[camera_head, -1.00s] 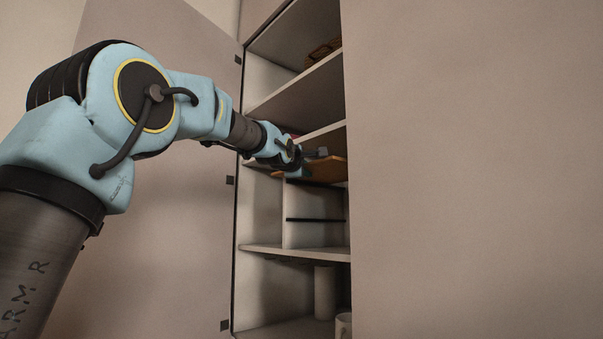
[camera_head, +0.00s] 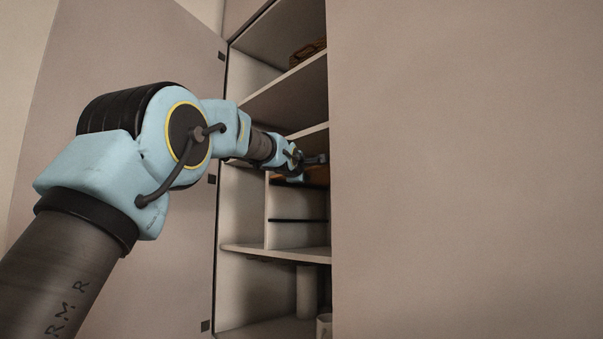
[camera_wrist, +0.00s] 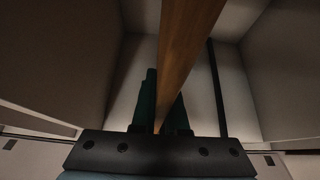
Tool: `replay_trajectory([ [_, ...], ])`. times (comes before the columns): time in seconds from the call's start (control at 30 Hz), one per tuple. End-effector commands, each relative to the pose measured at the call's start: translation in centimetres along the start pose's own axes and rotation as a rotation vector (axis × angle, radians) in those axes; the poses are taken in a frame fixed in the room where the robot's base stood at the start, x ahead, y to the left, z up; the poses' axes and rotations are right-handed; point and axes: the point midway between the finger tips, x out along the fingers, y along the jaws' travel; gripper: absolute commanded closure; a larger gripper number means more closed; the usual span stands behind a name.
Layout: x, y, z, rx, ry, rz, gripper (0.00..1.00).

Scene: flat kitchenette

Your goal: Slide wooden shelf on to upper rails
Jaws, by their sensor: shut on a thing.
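The wooden shelf (camera_head: 318,176) is an orange-brown board inside the tall open cabinet, partly hidden by my gripper and the cabinet's right front edge. In the wrist view the shelf (camera_wrist: 186,45) runs up between my dark fingers. My gripper (camera_head: 308,163) is shut on its near edge; the fingers also show in the wrist view (camera_wrist: 163,105). A dark upper rail (camera_head: 284,182) lies at about the shelf's height, and a dark lower rail (camera_head: 297,220) is below it. In the wrist view a dark rail (camera_wrist: 217,90) runs beside the shelf, apart from it in the picture. I cannot tell whether the shelf rests on the upper rails.
A fixed cabinet shelf (camera_head: 285,92) with a woven item (camera_head: 308,51) is above. A lower fixed shelf (camera_head: 275,252) has a cylinder (camera_head: 307,290) and a mug (camera_head: 324,326) below it. The open door (camera_head: 120,110) is left; a large panel (camera_head: 460,170) closes off the right.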

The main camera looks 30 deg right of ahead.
Motion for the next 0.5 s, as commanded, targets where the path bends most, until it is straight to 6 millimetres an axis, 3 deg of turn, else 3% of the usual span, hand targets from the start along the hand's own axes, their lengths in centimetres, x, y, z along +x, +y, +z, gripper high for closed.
replay_trajectory([
  [0.47,0.34,0.16,0.3,0.0,0.0,0.004,1.0],
  [0.5,0.34,0.16,0.3,0.0,-0.001,0.004,0.85],
])
